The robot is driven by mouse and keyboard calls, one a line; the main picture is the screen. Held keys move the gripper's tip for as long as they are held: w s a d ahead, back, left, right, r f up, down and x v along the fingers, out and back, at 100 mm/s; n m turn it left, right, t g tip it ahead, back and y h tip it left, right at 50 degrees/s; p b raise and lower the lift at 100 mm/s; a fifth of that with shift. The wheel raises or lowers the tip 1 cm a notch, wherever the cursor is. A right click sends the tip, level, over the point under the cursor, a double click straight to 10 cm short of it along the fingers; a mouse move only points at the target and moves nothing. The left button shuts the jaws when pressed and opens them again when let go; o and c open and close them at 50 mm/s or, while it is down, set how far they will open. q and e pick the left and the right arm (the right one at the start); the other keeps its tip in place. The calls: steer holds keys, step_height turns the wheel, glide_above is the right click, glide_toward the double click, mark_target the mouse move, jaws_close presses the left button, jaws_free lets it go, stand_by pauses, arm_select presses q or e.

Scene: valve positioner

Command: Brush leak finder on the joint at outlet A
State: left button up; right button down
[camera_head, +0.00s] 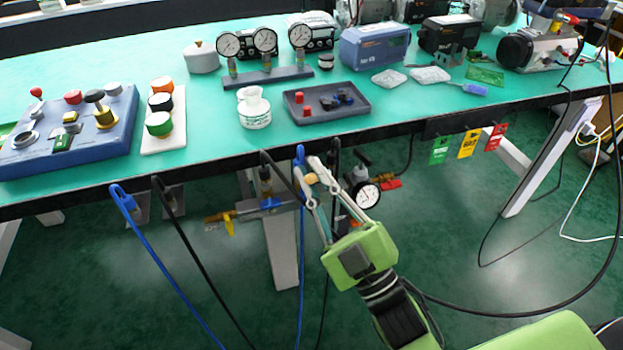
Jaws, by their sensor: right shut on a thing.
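My right gripper (309,176) is at the table's front edge, right of centre. Its fingers are shut on a small tan thing (311,179), mostly hidden; I cannot tell whether it is a brush. A white pot (255,108) stands on the table, up and left of the gripper, apart from it. My left gripper is not in view.
A dark tray (351,113) with red and dark parts lies right of the pot. A blue control box (70,135) stands at the left. Under the edge hang blue (160,258) and black hoses, a pipe fitting with a blue part (270,203) and a gauge (366,194) near my gripper.

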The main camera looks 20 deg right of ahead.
mark_target(311, 183)
steer(key=shift+w+d+f, duration=0.15)
steer(key=shift+w+d, duration=0.2)
steer(key=shift+w, duration=0.1)
stand_by(0.8)
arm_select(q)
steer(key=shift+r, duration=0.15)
arm_select(e)
steer(key=shift+s+d, duration=0.1)
steer(key=shift+d, duration=0.1)
arm_select(q)
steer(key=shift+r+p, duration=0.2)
steer(key=shift+p, duration=0.2)
arm_select(e)
steer(key=shift+a, duration=0.15)
stand_by(0.4)
